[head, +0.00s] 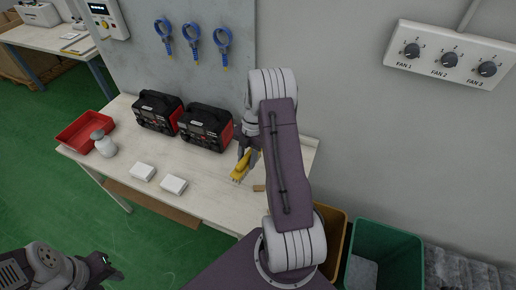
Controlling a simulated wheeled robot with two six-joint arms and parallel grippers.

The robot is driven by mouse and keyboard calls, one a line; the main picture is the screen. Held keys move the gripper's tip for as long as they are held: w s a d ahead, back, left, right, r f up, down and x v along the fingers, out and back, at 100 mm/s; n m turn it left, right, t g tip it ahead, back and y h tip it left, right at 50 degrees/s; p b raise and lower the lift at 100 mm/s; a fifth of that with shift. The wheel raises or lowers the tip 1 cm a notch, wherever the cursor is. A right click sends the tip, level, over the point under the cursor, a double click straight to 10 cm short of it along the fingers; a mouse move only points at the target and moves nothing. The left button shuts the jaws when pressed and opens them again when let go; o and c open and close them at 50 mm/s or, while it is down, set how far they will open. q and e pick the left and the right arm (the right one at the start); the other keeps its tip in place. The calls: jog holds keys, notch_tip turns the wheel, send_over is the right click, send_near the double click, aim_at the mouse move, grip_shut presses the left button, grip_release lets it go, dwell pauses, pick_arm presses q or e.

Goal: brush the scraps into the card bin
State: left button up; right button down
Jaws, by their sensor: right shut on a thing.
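My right gripper (244,157) is shut on a yellow brush (239,172) over the right part of the light worktable (215,190). The brush's bristle end points down toward the tabletop; whether it touches cannot be told. A small tan scrap (259,188) lies just right of the brush, partly beside my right arm. Other scraps may be hidden behind the arm. Beyond the table's right end stand an ochre bin (332,222), partly covered by my arm, and a green bin (395,243); I read no labels on them. My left gripper (107,268) is at the lower left, away from the table.
Two black-and-red power units (158,112) stand at the table's back. A red tray (75,131), a whitish bottle (103,145) and two small white boxes (173,185) stand on the left part. Blue tools (194,42) hang above. A fan-switch panel (450,55) is on the wall.

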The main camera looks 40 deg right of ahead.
aim_at(247, 168)
jog(key=shift+w+f+b, duration=0.15)
jog(key=shift+f+b, duration=0.15)
jog(key=shift+f, duration=0.05)
notch_tip(247, 168, down, 5)
jog(key=b, duration=0.3)
jog(key=shift+b, duration=0.4)
